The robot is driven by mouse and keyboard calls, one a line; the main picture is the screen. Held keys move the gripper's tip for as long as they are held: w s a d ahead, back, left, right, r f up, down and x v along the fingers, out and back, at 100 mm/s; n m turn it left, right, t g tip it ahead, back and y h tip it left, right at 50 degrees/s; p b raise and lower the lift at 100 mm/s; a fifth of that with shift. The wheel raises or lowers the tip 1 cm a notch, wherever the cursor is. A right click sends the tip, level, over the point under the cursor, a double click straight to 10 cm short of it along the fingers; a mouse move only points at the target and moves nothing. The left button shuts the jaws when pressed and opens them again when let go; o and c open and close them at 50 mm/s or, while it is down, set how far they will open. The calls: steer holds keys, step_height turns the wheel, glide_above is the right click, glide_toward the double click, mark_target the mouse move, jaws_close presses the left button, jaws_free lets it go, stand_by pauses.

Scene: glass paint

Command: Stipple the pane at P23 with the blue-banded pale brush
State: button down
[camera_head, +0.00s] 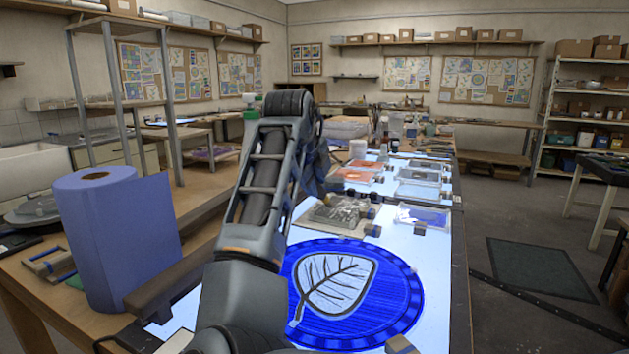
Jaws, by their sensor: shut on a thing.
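A round blue glass pane (375,322) lies on the lit white table top, with a pale leaf and dark veins in its middle and a patterned blue rim. My arm rises in front of it and covers its left edge. My gripper cannot be made out; the end of the arm is hidden behind its own links. The blue-banded pale brush cannot be picked out. No P23 label can be read.
A blue paper roll (105,240) stands at the left, beside a dark wooden bar (180,280). Behind the pane are a grey textured plate (342,213), a clear tray (423,216) and orange-red panes (357,176). Jars stand farther back. The floor at the right has a dark mat (540,268).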

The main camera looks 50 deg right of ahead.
steer(key=shift+s+d+f, duration=0.2)
steer(key=shift+s+f, duration=0.05)
steer(key=shift+f, duration=0.4)
steer(key=shift+s+d+f, duration=0.2)
steer(key=shift+f, duration=0.45)
steer(key=shift+w+r+p, duration=0.1)
steer(key=shift+r+p, duration=0.6)
steer(key=shift+r, duration=0.2)
steer(key=shift+d+r, duration=0.15)
steer(key=shift+r, duration=0.05)
steer(key=shift+r, duration=0.1)
steer(key=shift+w+d+r+p, duration=0.1)
steer(key=shift+w+d+p, duration=0.3)
steer(key=shift+d, duration=0.6)
steer(key=shift+w+d+r+p, duration=0.1)
steer(key=shift+w+d, duration=0.45)
steer(key=shift+d, duration=0.5)
steer(key=shift+w+d+p, duration=0.2)
steer(key=shift+w+d, duration=0.3)
steer(key=shift+d, duration=0.5)
steer(key=shift+f, duration=0.35)
steer(key=shift+f, duration=0.35)
